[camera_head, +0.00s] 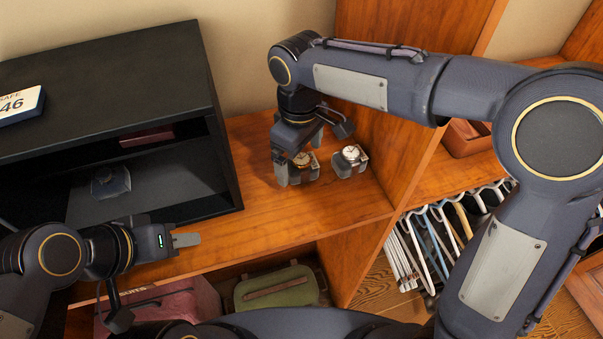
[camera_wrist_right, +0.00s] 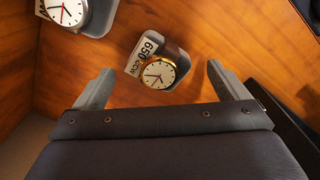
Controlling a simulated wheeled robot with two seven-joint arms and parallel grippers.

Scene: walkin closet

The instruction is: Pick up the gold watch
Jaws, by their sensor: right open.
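The gold watch (camera_head: 304,161) has a gold case, a cream dial and a brown strap, and sits on a small grey stand on the wooden shelf. It also shows in the right wrist view (camera_wrist_right: 159,73), with a "650" tag beside it. My right gripper (camera_head: 298,172) reaches down over it; in the right wrist view its open fingers (camera_wrist_right: 160,90) stand either side of and a little short of the watch, with nothing between them touching it. My left gripper (camera_head: 185,240) is at the lower left, in front of the black cabinet, seen side-on, so its opening is unclear.
A silver watch (camera_head: 351,154) on its own grey stand is close to the right of the gold one. A black open cabinet (camera_head: 120,120) stands to the left. A wooden upright panel (camera_head: 395,130) rises to the right. The shelf (camera_head: 290,215) in front is clear.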

